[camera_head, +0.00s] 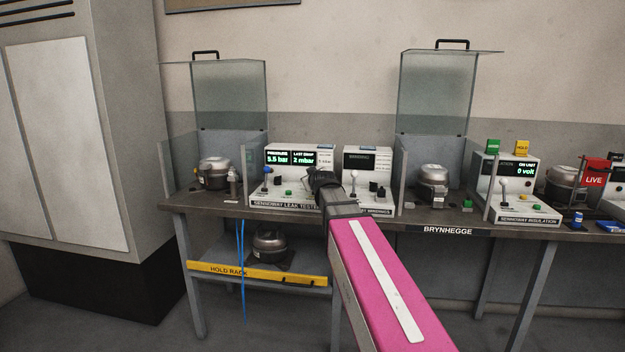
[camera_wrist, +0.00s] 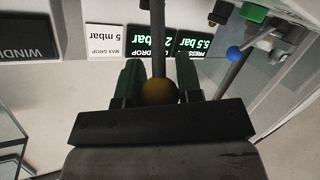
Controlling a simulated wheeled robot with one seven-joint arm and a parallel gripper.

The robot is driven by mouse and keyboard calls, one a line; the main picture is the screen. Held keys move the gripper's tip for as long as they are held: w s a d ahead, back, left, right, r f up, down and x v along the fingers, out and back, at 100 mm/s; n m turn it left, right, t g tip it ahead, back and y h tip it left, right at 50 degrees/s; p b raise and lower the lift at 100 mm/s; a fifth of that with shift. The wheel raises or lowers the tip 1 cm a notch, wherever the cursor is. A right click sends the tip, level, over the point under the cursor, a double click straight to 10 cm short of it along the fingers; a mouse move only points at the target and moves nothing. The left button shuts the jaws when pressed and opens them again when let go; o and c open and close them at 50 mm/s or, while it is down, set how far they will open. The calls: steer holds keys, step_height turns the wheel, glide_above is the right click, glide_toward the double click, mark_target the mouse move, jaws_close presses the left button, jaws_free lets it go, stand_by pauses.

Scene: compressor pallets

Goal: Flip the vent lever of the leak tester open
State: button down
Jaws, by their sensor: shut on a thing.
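The leak tester (camera_head: 292,158) is a white panel on the bench, with green readouts of 5.5 bar and 2 mbar. My gripper (camera_head: 322,180) is at its right side and covers part of it. In the wrist view, my gripper (camera_wrist: 158,82) has its two green-padded fingers shut on a yellow ball knob (camera_wrist: 158,92) at the end of a grey lever (camera_wrist: 157,45). No label on this lever shows. A second lever with a blue ball (camera_wrist: 233,53) stands apart from the fingers; its blue knob also shows in the head view (camera_head: 267,170).
A green button (camera_head: 288,193) sits low on the tester. A second white panel (camera_head: 367,162) with a white-knobbed lever stands just right of my gripper. A clear-walled station with a compressor (camera_head: 214,172) is at the left. A yellow hold rack (camera_head: 255,275) lies below the bench.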

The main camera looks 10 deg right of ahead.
steer(key=shift+s+f, duration=0.1)
steer(key=c, duration=0.8)
jaws_free()
steer(key=v, duration=1)
steer(key=shift+s, duration=0.4)
steer(key=f+g, duration=0.1)
steer(key=f, duration=0.3)
steer(key=s+f+g, duration=0.1)
steer(key=f, duration=0.3)
steer(key=s+f+m+g, duration=0.1)
steer(key=f, duration=0.3)
steer(key=shift+d+f+g, duration=0.2)
steer(key=shift+f+g, duration=0.1)
steer(key=shift+g, duration=0.1)
steer(key=s+f+m+g, duration=0.1)
steer(key=s+f+g, duration=0.2)
steer(key=s+f, duration=0.3)
steer(key=s+d+f+m+g, duration=0.1)
steer(key=s+f+g, duration=0.3)
steer(key=f, duration=0.8)
steer(key=s+f+m+g+h, duration=0.1)
steer(key=s+f+g, duration=0.3)
steer(key=s+f, duration=0.4)
steer(key=shift+s+d+f+m, duration=0.1)
steer(key=shift+d+f+m, duration=0.3)
steer(key=shift+f+m, duration=0.25)
